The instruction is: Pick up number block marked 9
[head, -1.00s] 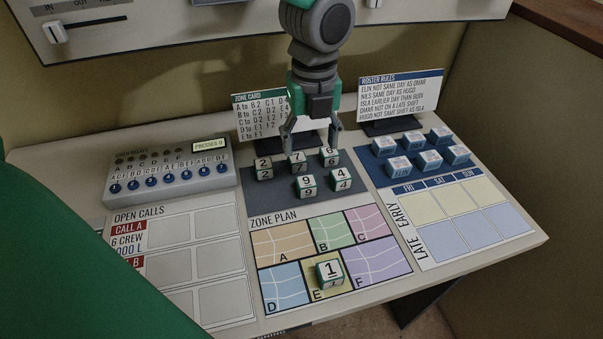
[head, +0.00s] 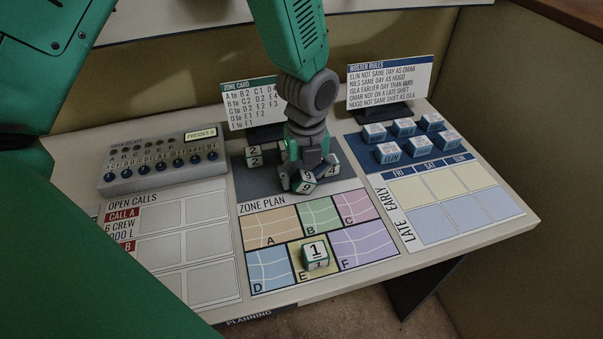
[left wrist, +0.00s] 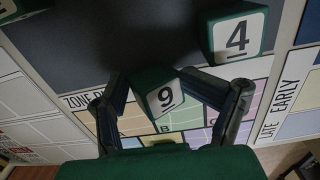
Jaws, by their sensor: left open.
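The number block marked 9 (head: 305,187) is a white-faced cube with green sides, at the front of the dark block mat (head: 259,182). My left gripper (head: 303,178) is over it, pointing down, and hides part of it. In the left wrist view the block 9 (left wrist: 164,97) sits between the two open fingers (left wrist: 153,83), turned at an angle to them. The right finger is close beside the block; I cannot tell whether it touches. My right gripper is not in view.
Block 4 (head: 331,169) stands close to the right of block 9. Block 2 (head: 254,156) stands at the mat's left. Block 1 (head: 315,254) lies on zone E of the zone plan (head: 274,226). Cards (head: 388,85) stand behind. Other blocks are hidden by my gripper.

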